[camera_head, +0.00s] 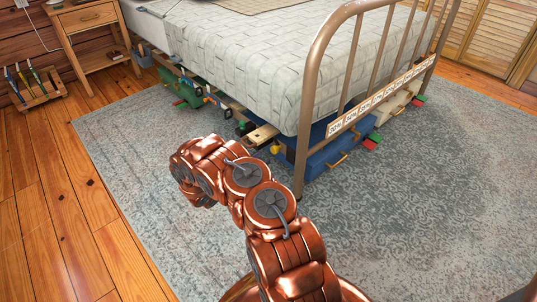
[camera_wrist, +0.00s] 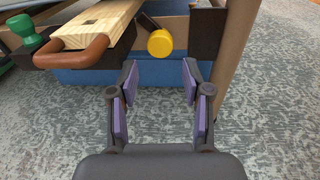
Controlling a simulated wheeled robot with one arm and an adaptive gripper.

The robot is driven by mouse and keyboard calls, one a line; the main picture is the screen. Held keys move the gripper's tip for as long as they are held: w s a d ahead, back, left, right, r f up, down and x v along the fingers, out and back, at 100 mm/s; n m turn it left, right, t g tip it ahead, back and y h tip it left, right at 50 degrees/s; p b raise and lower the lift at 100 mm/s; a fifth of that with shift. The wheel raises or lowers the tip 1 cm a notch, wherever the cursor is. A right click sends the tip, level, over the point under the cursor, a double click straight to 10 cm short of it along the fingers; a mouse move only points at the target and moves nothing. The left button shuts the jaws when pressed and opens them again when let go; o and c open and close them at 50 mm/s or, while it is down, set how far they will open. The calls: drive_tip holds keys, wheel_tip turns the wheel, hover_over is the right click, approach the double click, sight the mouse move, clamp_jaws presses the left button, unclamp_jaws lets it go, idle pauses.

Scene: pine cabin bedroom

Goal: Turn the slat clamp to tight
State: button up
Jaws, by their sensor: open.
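Under the bed's near corner, the wrist view shows a yellow round knob (camera_wrist: 160,43) on a dark stem, beside a dark bracket (camera_wrist: 208,35) at the bed post. It looks like the slat clamp's knob, but I cannot read its setting. The yellow knob also shows in the head view (camera_head: 275,149). A pale wooden slat (camera_wrist: 95,25) with a brown loop handle (camera_wrist: 75,53) lies to its left. My gripper (camera_wrist: 160,75) is open and empty, its two purple-padded fingers pointing toward the knob and apart from it. The head view does not show the fingers clearly.
The tan bed post (camera_wrist: 238,50) stands close to the right of my gripper. A green knob (camera_wrist: 25,30) is at far left, and a blue drawer (camera_head: 325,152) sits under the bed. The grey rug (camera_head: 420,215) in front is clear.

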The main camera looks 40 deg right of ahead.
drive_tip(key=shift+s+a, duration=0.15)
drive_tip(key=shift+a, duration=1.55)
drive_tip(key=shift+r, duration=0.1)
